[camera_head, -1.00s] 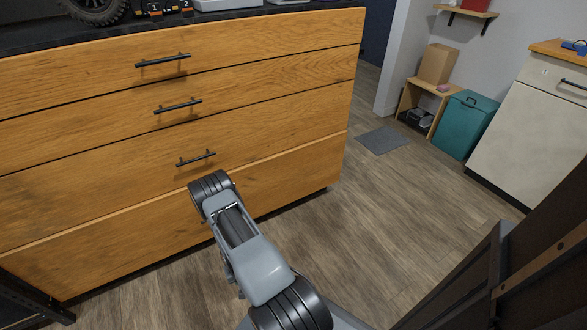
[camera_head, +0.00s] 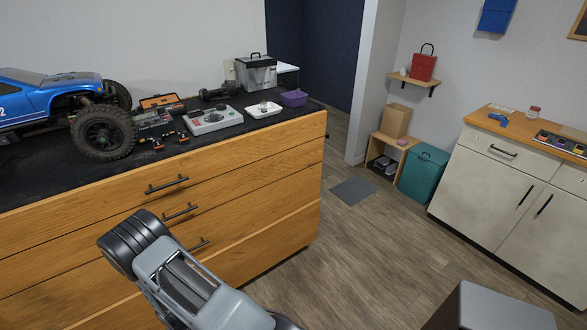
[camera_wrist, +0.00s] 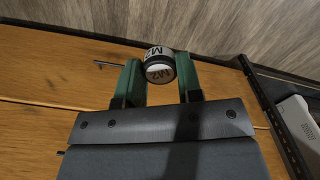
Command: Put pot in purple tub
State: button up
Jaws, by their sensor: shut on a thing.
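The pot (camera_wrist: 160,65), a small round black and white container with dark lettering, sits between the green fingers of my gripper (camera_wrist: 162,80) in the wrist view. My gripper is shut on it, in front of the wooden drawer front. In the head view my arm shows at the lower left, but the fingers and pot are hidden. The purple tub (camera_head: 293,98) is small and stands near the right end of the black worktop, well away from my gripper.
Beside the tub on the worktop (camera_head: 45,177) are a white dish (camera_head: 263,109), a grey control box (camera_head: 212,119), a silver and black case (camera_head: 256,72) and a blue crawler (camera_head: 60,95). Wooden drawers (camera_head: 270,175) with protruding handles face me.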

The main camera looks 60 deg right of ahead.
aim_at(295, 104)
jog(key=u, duration=2.7)
jog(key=k, duration=2.75)
jog(key=z, duration=1.35)
